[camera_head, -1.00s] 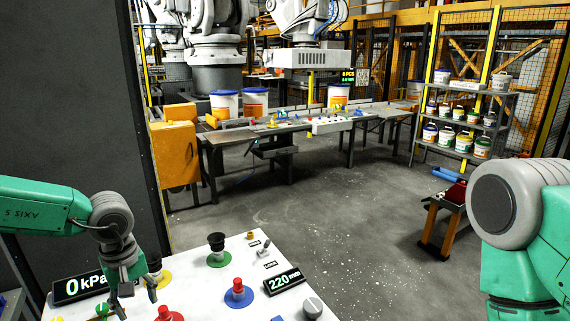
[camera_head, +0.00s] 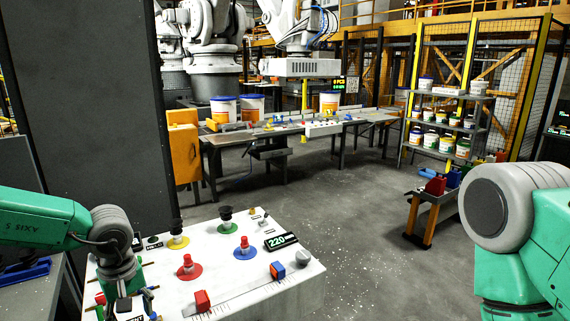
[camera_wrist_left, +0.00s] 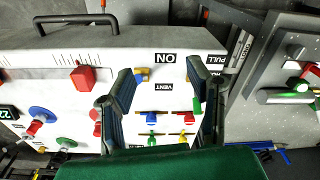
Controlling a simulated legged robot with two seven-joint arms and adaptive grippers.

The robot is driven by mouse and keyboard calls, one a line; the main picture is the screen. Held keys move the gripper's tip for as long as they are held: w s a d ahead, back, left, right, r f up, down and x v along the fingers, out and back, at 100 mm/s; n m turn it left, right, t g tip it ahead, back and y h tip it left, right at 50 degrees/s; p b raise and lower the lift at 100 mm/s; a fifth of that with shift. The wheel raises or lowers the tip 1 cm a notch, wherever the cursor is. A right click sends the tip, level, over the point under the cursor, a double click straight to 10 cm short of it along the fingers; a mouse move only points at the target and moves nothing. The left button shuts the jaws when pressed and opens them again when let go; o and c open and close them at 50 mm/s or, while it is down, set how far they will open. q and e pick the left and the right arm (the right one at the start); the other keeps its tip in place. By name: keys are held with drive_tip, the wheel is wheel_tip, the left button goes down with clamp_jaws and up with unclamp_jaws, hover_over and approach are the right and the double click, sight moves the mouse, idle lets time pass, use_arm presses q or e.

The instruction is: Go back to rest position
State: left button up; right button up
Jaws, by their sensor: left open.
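My left gripper (camera_head: 126,290) is low at the left of the head view, at the left end of a white control panel (camera_head: 225,262). In the left wrist view the fingers of my left gripper (camera_wrist_left: 160,80) stand apart with nothing between them. Below the fingers are a yellow knob, a VENT label and several small coloured valves (camera_wrist_left: 152,118) on the panel. Whether the fingers touch the panel cannot be told. My right arm shows at the right of the head view, but its gripper is outside the frame.
A dark pillar (camera_head: 90,90) stands behind my left arm.

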use_arm(q)
drive_tip(key=s+d+f+m+t+y+b, duration=0.1)
drive_tip(key=s+d+f+m+t+b, duration=0.3)
drive_tip(key=f, duration=0.9)
drive_tip(key=s+a+f+m+g+y+b, duration=0.1)
drive_tip(key=s+f+m+b, duration=0.1)
drive_tip(key=s+f+b, duration=0.75)
drive_tip(key=s+f+m+g+h+b, duration=0.2)
drive_tip(key=s+f, duration=0.8)
drive_tip(key=s, duration=0.5)
drive_tip(key=shift+s+d+f+m+g+h+b, duration=0.3)
drive_tip(key=shift+s+d+f+m+b, duration=0.1)
drive_tip(key=shift+m, duration=0.5)
